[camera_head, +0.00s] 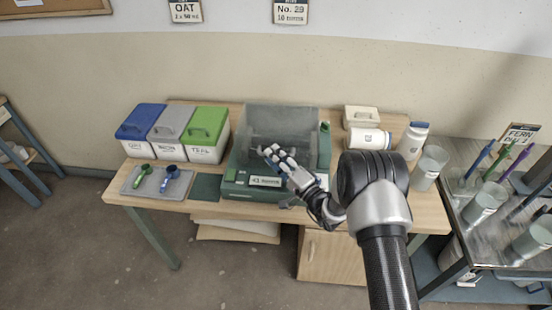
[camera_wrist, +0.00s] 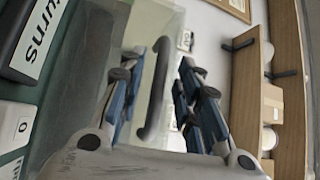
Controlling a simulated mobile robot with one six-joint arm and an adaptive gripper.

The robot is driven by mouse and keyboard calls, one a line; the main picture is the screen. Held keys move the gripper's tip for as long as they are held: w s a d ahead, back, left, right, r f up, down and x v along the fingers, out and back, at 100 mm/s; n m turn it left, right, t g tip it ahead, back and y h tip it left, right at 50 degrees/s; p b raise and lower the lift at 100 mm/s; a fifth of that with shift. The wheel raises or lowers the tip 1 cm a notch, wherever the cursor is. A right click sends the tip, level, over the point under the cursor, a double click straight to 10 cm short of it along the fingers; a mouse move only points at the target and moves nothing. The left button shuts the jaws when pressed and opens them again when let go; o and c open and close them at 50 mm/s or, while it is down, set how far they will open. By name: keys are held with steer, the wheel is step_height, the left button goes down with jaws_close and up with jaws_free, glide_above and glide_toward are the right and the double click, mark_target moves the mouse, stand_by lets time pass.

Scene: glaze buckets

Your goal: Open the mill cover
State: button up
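The mill is a green machine (camera_head: 243,185) on the wooden table, with a clear smoky cover (camera_head: 280,117) over its upper part. The cover's dark bar handle (camera_wrist: 157,90) shows in the wrist view. My gripper (camera_head: 270,151) is at the front of the cover in the head view and hides part of it. In the wrist view my gripper (camera_wrist: 170,65) has its two blue-padded fingers apart, one on each side of the handle, with gaps between. I cannot tell whether the cover is lifted at all.
Blue (camera_head: 141,117), grey (camera_head: 170,122) and green-lidded (camera_head: 206,124) bins stand left of the mill. A tray (camera_head: 150,184) with two scoops lies before them. White jars (camera_head: 370,139) and a clear beaker (camera_head: 430,164) stand right.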

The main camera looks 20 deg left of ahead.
steer(key=shift+c, duration=0.5)
jaws_close()
